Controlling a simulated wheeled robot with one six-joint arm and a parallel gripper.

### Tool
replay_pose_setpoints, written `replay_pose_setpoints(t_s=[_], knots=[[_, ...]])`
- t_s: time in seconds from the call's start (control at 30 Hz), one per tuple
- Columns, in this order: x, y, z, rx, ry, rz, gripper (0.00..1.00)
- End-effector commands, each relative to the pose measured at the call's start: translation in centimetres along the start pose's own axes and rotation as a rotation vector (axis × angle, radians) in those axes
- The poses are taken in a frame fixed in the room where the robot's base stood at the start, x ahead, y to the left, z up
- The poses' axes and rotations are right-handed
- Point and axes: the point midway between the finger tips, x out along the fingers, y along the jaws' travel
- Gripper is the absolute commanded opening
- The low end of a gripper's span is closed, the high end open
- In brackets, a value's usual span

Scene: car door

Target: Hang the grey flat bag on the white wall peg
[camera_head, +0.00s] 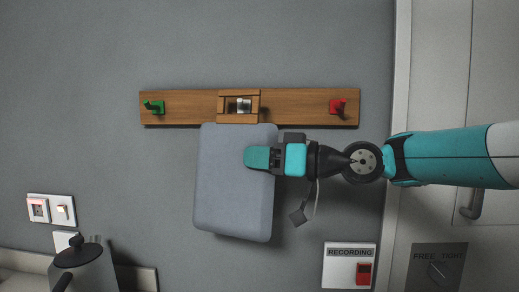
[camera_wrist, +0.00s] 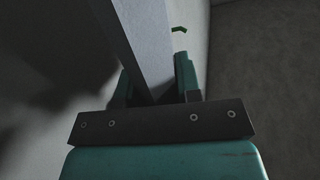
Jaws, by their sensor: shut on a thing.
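The grey flat bag (camera_head: 230,200) hangs in front of the wall in the head view, slightly tilted, its top edge just below the wooden frame on the rack. My gripper (camera_head: 262,158) is shut on the bag near its upper right edge. In the wrist view the bag (camera_wrist: 142,40) shows as a pale slab between the fingers of my gripper (camera_wrist: 158,90). The white wall peg (camera_head: 244,105) shows inside the wooden frame at the middle of the rack, above the bag's top. Whether the bag touches the peg cannot be told.
The wooden rack (camera_head: 290,106) carries a green peg (camera_head: 154,106) at left and a red peg (camera_head: 338,106) at right. Wall switches (camera_head: 50,209), a dark-lidded pot (camera_head: 84,265) and a "RECORDING" panel (camera_head: 340,265) are lower down. A door (camera_head: 440,215) stands at right.

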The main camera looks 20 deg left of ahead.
Motion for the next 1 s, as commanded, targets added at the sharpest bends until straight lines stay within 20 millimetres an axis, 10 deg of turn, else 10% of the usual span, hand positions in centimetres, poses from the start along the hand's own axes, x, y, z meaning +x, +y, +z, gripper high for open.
replay_pose_setpoints(t_s=[1.0], knots=[[0.7,2.8,0.4,-0.001,0.001,0.000,0.00]])
